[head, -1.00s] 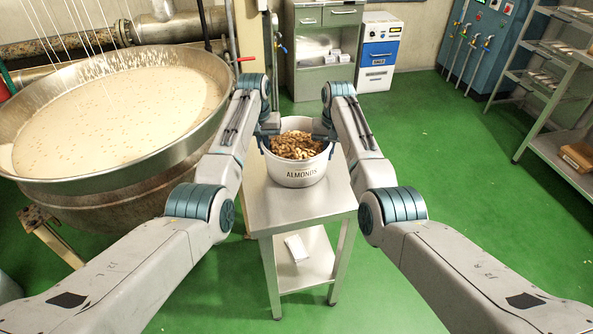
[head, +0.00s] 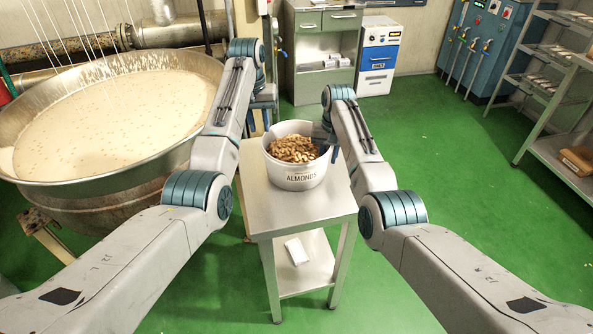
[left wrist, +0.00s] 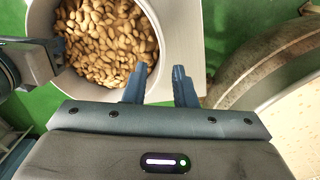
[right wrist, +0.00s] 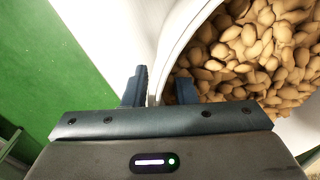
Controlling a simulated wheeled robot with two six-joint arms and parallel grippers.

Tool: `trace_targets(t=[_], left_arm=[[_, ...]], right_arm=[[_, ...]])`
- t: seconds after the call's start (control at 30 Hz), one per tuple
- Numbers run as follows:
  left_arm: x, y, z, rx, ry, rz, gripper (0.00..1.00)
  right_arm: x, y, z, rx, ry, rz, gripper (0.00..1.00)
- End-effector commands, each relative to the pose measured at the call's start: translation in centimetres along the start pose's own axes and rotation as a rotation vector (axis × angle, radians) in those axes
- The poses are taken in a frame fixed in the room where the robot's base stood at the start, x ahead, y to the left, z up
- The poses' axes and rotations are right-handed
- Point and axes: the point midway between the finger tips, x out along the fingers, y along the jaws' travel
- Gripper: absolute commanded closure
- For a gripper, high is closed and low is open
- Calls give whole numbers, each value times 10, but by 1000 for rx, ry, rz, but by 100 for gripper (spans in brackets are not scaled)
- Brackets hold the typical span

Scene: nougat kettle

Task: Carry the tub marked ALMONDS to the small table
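The white tub marked ALMONDS (head: 304,180), full of brown nuts, stands upright on a small steel table (head: 300,215). My left gripper (head: 263,100) is open and empty, up and to the left of the tub; in the left wrist view its fingers (left wrist: 160,85) are apart near the tub's rim (left wrist: 170,45). My right gripper (head: 333,145) is at the tub's right rim. In the right wrist view its fingers (right wrist: 160,88) are apart, one outside and one inside the rim (right wrist: 172,48), with a gap showing between them.
A large kettle (head: 95,175) of pale nougat stands close on the left. A grey cabinet (head: 325,75) and a white-and-blue unit (head: 380,50) are at the back. Racks (head: 560,150) stand at right. The green floor (head: 450,150) right of the table is clear.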

Motion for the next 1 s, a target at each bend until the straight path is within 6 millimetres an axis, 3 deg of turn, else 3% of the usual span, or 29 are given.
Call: trace_targets(t=[0.1, 0.33, 0.7, 1.0], left_arm=[[-16, 0, 0, 0, 2, 0, 76], [-24, 0, 0, -1, 0, 0, 76], [-24, 0, 0, -1, 0, 0, 76], [-24, 0, 0, -1, 0, -1, 76]], right_arm=[[0, 0, 0, 0, 0, 0, 76], [-11, 0, -1, 0, 2, 0, 76], [-86, 0, -1, 0, 3, -1, 76], [-118, 0, 0, 0, -1, 0, 76]])
